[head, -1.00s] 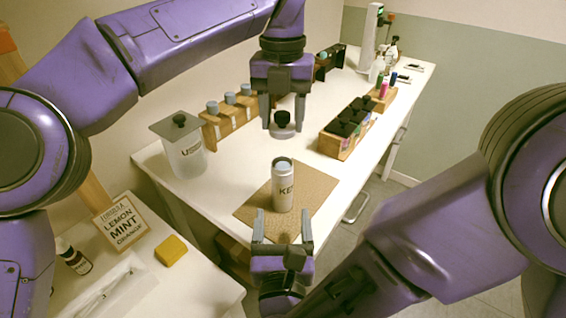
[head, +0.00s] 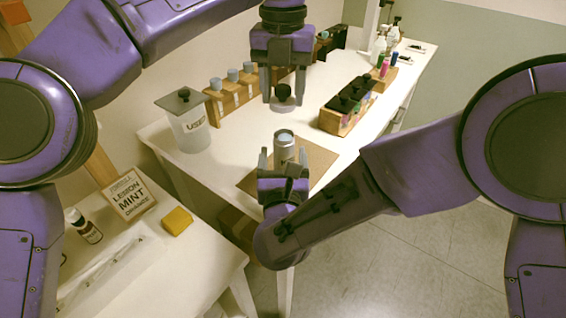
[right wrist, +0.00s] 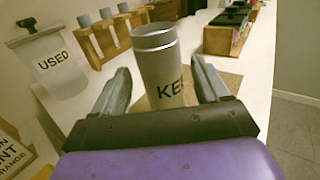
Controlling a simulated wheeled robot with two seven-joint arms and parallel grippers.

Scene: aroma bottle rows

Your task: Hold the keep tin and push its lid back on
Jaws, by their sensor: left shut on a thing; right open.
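The keep tin (head: 284,142) is a silver cylinder standing upright and open-topped on a brown mat (head: 318,164). In the right wrist view the tin (right wrist: 158,62) shows "KE" lettering between my fingers. My right gripper (head: 284,160) is open, with one finger on each side of the tin; the right wrist view shows gaps beside it. My left gripper (head: 283,91) is shut on the dark knob of the grey lid (head: 283,105). The lid is held level, above and behind the tin in the head view, clear of it.
A "USED" jar (head: 190,130) with a flat lid stands left on the table. A wooden rack of bottles (head: 234,92) lies behind it, and a crate of dark-capped bottles (head: 345,107) to the right. A sign (head: 128,195) and yellow sponge (head: 177,220) are on the near-left table.

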